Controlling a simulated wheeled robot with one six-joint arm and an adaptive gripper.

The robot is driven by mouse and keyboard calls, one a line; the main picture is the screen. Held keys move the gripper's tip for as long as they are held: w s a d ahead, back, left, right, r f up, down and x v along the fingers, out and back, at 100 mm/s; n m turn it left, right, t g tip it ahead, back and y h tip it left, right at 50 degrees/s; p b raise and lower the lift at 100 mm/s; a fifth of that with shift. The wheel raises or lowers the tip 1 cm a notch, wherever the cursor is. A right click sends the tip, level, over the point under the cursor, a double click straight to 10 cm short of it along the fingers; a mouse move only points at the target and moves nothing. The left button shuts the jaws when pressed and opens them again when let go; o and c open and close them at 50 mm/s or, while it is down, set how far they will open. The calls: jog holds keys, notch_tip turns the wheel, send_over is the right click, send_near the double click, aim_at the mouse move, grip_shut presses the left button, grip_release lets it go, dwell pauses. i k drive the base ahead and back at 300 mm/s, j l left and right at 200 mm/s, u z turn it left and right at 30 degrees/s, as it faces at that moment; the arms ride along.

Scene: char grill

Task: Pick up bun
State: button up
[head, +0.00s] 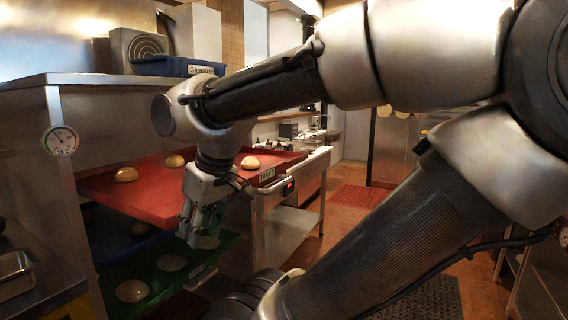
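Three domed tan buns lie on the red tray (155,205): a left bun (126,174), a middle bun (175,160) toward the back, and a right bun (250,162). My gripper (190,238) points down in front of the red tray's near edge, with its fingertips below tray level and over the green tray. It appears apart from all three buns. The fingers are small and dark against the green, so their opening is unclear. Part of the red tray is hidden behind my wrist.
Below, a green tray (150,308) bears pale flat rounds (132,291). A dark blue tray (110,250) sits between, partly in shadow. A steel cabinet with a dial thermometer (61,140) stands left. A blue bin (178,65) rests above. Open floor lies right, near a red mat (358,199).

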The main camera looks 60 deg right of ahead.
aim_at(250, 162)
jog(key=i+l+z, duration=0.1)
jog(key=z, duration=0.75)
jog(key=i+z, duration=0.2)
jog(key=z, duration=0.25)
jog(key=i+j+z, duration=0.3)
jog(key=i+j, duration=0.15)
